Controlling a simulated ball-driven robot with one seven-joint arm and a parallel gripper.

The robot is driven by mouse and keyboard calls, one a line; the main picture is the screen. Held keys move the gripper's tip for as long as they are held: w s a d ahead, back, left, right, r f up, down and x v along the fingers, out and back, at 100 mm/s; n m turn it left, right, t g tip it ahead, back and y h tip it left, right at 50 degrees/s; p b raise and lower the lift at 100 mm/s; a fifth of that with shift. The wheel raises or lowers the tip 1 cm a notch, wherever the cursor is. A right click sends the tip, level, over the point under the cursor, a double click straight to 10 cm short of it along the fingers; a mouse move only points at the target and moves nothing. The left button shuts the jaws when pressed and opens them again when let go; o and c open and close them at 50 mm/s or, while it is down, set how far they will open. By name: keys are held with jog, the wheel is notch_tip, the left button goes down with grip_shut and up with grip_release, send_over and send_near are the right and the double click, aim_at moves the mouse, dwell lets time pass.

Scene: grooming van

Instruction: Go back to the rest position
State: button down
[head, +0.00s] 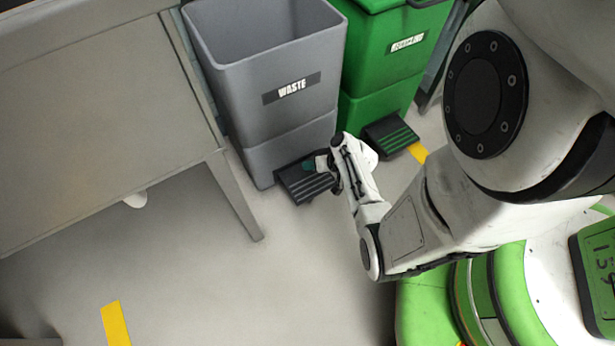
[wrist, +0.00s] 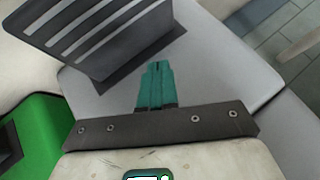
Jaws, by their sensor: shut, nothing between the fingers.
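My gripper (head: 309,167) is low at the foot of the grey waste bin (head: 270,80), right beside the bin's black ribbed pedal (head: 305,187). In the wrist view the teal fingers (wrist: 157,72) are together with nothing between them. The pedal (wrist: 100,35) shows there at the upper left, with a grey surface behind the fingers. Whether the fingertips touch the pedal or the bin I cannot tell. The waste bin stands open at the top, and its inside looks empty as far as I see.
A green recycling bin (head: 385,60) with its own black pedal (head: 391,135) stands right of the waste bin. A grey metal table (head: 100,130) with a leg near the waste bin fills the left. The floor in front is clear, with yellow tape marks (head: 116,323).

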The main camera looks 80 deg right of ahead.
dwell(0.6)
jog(key=w+a+r+n+g+y, duration=0.25)
jog(key=a+r+n, duration=0.2)
jog(key=a, duration=0.55)
jog(key=w+a+r+n+g+y, duration=0.2)
jog(key=w+a+r+n+g, duration=0.15)
jog(key=a+r, duration=0.45)
jog(key=s+a+r+n+g+h, duration=0.2)
jog(key=s+a+r+n+h, duration=0.1)
jog(key=s+a+r, duration=0.4)
notch_tip(320, 180, up, 36)
jog(key=w+p, duration=0.1)
jog(key=p, duration=3.4)
jog(key=shift+w, duration=0.2)
